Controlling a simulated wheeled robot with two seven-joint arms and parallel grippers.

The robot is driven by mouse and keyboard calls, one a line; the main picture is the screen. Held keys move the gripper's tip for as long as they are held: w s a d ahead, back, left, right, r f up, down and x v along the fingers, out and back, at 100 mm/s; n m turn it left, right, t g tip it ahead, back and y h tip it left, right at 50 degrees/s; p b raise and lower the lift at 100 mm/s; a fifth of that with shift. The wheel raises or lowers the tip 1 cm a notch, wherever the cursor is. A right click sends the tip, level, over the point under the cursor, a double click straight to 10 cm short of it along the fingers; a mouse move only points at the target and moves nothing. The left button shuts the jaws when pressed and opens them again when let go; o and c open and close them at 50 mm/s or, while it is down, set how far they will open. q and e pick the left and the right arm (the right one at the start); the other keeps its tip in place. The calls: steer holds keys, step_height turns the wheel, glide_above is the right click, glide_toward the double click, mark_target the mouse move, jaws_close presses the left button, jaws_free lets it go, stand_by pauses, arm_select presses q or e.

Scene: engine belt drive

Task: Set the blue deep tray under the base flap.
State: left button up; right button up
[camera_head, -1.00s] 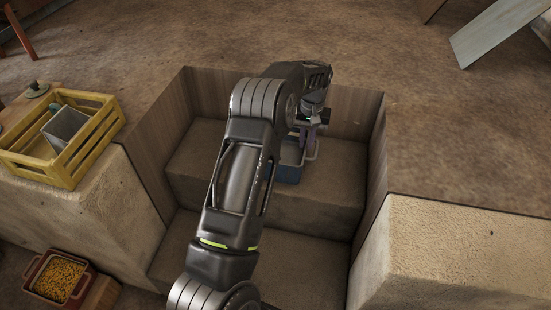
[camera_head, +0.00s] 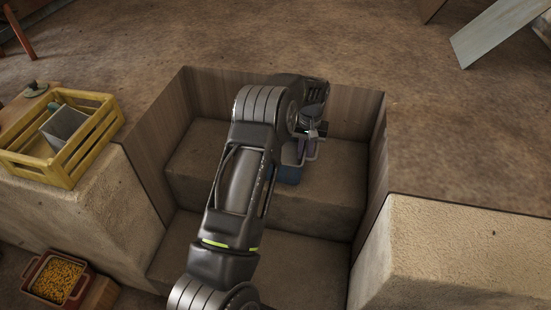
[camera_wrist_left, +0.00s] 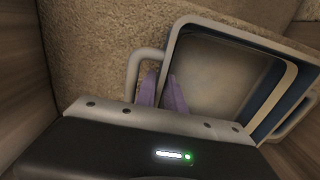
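The blue deep tray (camera_head: 287,174) is at the upper step of the recessed pit, partly hidden by my left arm. In the left wrist view the tray (camera_wrist_left: 225,75) shows a grey inside, blue outer side and a pale loop handle (camera_wrist_left: 133,72). My left gripper (camera_head: 311,146) reaches down at the tray. Its purple fingers (camera_wrist_left: 163,92) are close together on either side of the tray wall beside the handle, and look shut on it. I cannot make out a base flap for certain. My right gripper is not in view.
Wooden pit walls (camera_head: 355,110) stand close around the tray. A yellow crate (camera_head: 103,110) with a grey container is at left, above a red bin (camera_head: 58,277) of yellow bits. A grey-blue board (camera_head: 500,30) slants at upper right. The lower step is clear.

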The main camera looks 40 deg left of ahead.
arm_select(q)
jaws_close()
stand_by(1.2)
step_height(320, 180, up, 10)
steer(key=shift+r+p, duration=0.1)
steer(key=shift+p, duration=0.65)
stand_by(0.4)
